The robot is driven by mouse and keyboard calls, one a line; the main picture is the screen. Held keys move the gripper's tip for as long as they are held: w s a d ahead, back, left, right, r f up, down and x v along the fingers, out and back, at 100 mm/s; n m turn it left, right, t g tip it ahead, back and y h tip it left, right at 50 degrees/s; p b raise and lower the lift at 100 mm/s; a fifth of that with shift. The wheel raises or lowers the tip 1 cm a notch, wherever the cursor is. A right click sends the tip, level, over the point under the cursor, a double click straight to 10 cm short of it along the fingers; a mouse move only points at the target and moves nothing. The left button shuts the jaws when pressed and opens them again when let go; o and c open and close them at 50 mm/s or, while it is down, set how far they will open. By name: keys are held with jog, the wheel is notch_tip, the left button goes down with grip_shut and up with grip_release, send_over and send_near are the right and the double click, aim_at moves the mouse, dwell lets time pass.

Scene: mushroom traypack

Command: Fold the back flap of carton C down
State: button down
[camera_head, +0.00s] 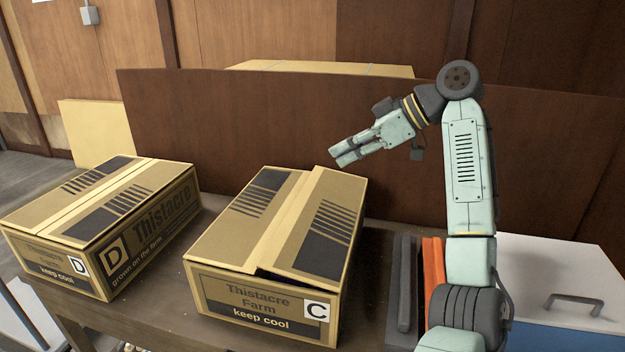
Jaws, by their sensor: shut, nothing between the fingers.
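Carton C (245,297) is a brown cardboard box with a white C label on its front face, standing on the table. Its left top flap (235,225) lies nearly flat. Its right top flap (323,225) sits slightly raised and tilted, with a dark gap under its front edge. A pale strip runs between the striped areas. I cannot tell which panel is the back flap. My gripper (337,154) is shut and empty, fingers pointing left and down, above the far right end of carton C. It appears apart from the box.
Carton D (50,258) stands closed to the left on the wooden table (160,312). A brown panel (240,115) rises behind the cartons. Grey and orange items (434,272) and a white-lidded blue box (560,270) with a handle are at right. A gap of table separates the cartons.

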send_over(301, 202)
jog(key=d, duration=0.1)
jog(key=f, duration=0.6)
jog(key=shift+s, duration=0.3)
notch_tip(301, 202, down, 2)
jog(key=shift+f+p, duration=0.2)
jog(key=shift+p, duration=0.15)
jog(key=shift+w+a+f, duration=0.1)
jog(key=shift+f, duration=0.5)
jog(key=shift+w+a+f+p, duration=0.1)
jog(key=shift+a+f+p, duration=0.25)
jog(key=shift+f+p, duration=0.2)
jog(key=shift+f+h, duration=0.4)
jog(key=shift+f, duration=0.2)
jog(key=shift+r, duration=0.15)
